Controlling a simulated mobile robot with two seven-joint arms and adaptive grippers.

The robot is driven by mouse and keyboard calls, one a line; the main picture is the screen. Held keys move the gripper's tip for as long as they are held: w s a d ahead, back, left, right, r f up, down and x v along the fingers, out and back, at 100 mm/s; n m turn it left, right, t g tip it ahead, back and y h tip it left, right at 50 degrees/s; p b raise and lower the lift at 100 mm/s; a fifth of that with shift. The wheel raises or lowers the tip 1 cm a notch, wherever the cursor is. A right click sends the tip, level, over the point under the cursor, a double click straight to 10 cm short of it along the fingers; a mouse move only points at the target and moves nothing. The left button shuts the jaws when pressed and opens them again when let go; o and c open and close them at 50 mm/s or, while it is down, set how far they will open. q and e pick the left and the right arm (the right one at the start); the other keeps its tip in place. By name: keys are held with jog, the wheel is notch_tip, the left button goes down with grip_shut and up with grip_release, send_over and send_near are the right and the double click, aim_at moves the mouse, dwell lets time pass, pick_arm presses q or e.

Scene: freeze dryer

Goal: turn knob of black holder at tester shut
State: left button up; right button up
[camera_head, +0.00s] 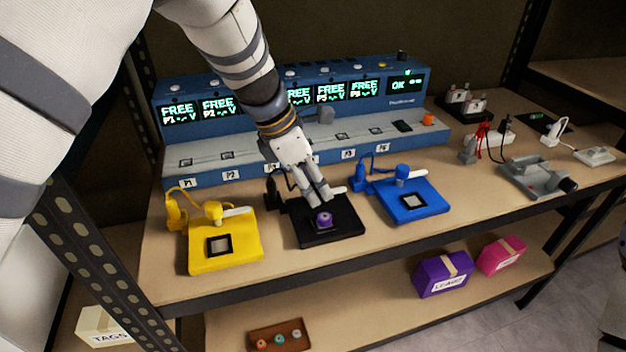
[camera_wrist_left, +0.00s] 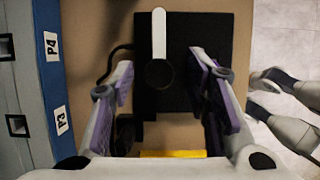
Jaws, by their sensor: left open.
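In the left wrist view the black holder (camera_wrist_left: 178,30) shows a round dark knob (camera_wrist_left: 159,74) with a white lever (camera_wrist_left: 159,35) pointing up. My left gripper (camera_head: 320,194) is open above the black holder, and its fingers stand apart on either side of the knob in the wrist view (camera_wrist_left: 160,72). I cannot tell whether they touch it. The blue tester (camera_head: 215,140) stands behind, its display reading OK at the right end.
A yellow holder (camera_head: 240,255) and a blue holder (camera_head: 420,212) flank the black one. A grey fixture (camera_head: 535,180) and red leads are farther right. Purple and pink boxes (camera_head: 443,275) sit on the lower shelf. Part of my right arm (camera_wrist_left: 290,110) shows over the floor.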

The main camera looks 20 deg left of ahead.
pick_arm(q)
jog(key=shift+c, duration=0.5)
grip_shut()
